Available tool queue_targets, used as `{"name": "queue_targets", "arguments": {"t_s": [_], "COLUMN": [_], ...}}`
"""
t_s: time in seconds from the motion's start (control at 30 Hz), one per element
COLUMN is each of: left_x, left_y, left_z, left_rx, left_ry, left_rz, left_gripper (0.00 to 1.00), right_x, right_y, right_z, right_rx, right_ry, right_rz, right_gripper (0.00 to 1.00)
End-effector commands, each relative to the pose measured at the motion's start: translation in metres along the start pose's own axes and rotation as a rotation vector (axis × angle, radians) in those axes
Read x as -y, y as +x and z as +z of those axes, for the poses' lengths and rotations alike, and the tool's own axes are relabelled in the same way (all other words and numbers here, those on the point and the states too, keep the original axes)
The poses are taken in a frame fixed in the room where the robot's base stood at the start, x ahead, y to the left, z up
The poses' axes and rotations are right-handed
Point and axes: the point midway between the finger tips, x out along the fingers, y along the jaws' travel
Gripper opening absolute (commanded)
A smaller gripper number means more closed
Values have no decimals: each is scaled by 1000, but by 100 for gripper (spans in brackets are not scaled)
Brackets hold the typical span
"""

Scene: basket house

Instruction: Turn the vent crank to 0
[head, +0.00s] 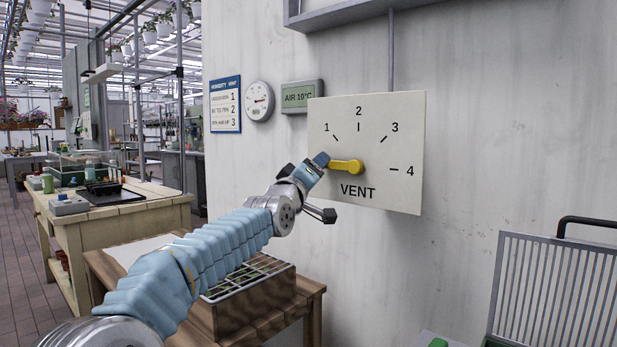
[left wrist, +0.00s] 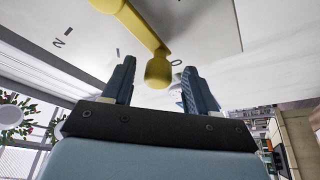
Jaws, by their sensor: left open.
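The yellow vent crank (head: 346,167) sits on the cream VENT dial plate (head: 395,190) on the wall. Its arm points left, below the 1 mark. My left gripper (head: 322,160) is at the crank's left end and covers that part of the dial. In the left wrist view the crank's rounded knob (left wrist: 158,72) shows between the two open fingers of my left gripper (left wrist: 160,78), with gaps on both sides. A 0 mark is visible just beyond the knob there. My right gripper is not in view.
A blue-headed humidity chart (head: 225,104), a round gauge (head: 259,101) and an AIR 10°C display (head: 302,96) hang left of the dial. A wooden table with a planter tray (head: 255,300) stands below my left arm. A slatted grey panel (head: 560,290) stands at lower right.

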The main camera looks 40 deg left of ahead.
Motion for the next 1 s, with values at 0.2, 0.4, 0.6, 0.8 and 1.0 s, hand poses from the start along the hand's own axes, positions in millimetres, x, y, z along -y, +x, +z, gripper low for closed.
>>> {"name": "queue_targets", "arguments": {"t_s": [0.2,0.4,0.6,0.8,1.0], "left_x": [2,1,1,1,1], "left_y": [-38,-88,-124,-136,-136], "left_z": [2,2,1,1,1], "left_rx": [-2,-2,0,1,1], "left_ry": [4,1,0,0,0], "left_rz": [2,3,1,-2,-2], "left_gripper": [58,58,58,58,58], "right_x": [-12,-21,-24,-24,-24], "right_y": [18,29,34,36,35], "right_z": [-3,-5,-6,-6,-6], "right_rx": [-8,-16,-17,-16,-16], "right_ry": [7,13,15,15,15], "right_rz": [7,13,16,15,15], "right_gripper": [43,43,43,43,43]}}
